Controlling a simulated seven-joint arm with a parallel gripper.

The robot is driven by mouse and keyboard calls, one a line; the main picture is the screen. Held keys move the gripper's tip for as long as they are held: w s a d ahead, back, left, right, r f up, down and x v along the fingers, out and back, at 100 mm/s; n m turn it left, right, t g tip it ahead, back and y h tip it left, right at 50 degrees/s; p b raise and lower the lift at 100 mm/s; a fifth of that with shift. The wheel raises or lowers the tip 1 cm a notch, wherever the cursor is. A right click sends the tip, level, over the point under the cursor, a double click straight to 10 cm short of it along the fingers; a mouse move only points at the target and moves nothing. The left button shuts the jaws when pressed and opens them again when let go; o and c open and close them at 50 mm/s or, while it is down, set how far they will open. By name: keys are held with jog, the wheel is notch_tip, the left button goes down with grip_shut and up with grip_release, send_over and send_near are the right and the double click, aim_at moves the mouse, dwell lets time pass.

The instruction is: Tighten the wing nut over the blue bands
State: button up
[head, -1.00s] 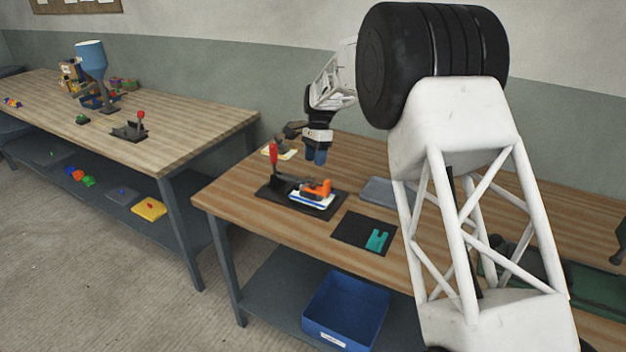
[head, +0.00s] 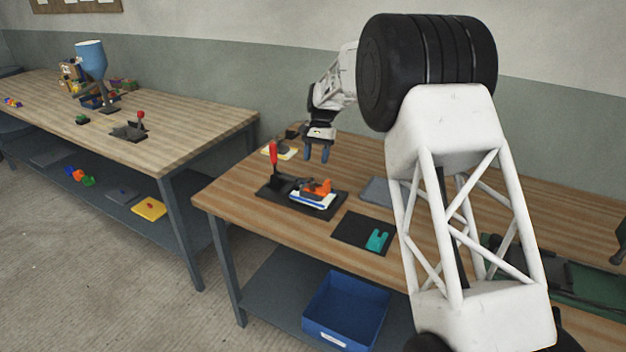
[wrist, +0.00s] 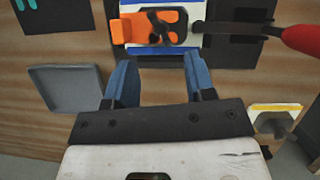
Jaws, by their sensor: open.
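A white block with blue bands (wrist: 123,50) sits on a dark base plate on the near bench, under an orange piece (wrist: 128,28). In the head view the orange piece (head: 316,188) is beside the red-handled clamp. A dark winged piece (wrist: 156,26) lies over the orange piece; I cannot tell whether it is the wing nut or part of the clamp. My gripper (head: 317,156) is open and empty above the bench, behind the block. Its blue fingers point down in the head view. In the wrist view my gripper (wrist: 160,64) has its fingertips just short of the block's blue edge.
The clamp's red handle (head: 273,153) stands upright; the handle (wrist: 302,39) reaches in at right in the wrist view. A yellow-banded white plate (wrist: 272,107) with a dark fitting is close by. A grey tray (wrist: 72,89) and a dark mat with a teal piece (head: 377,240) are also near.

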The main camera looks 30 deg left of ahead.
aim_at(313, 181)
jog(key=shift+f, duration=0.15)
jog(key=shift+x, duration=3.8)
jog(key=shift+s, duration=0.1)
jog(key=shift+c, duration=0.3)
jog(key=c, duration=0.9)
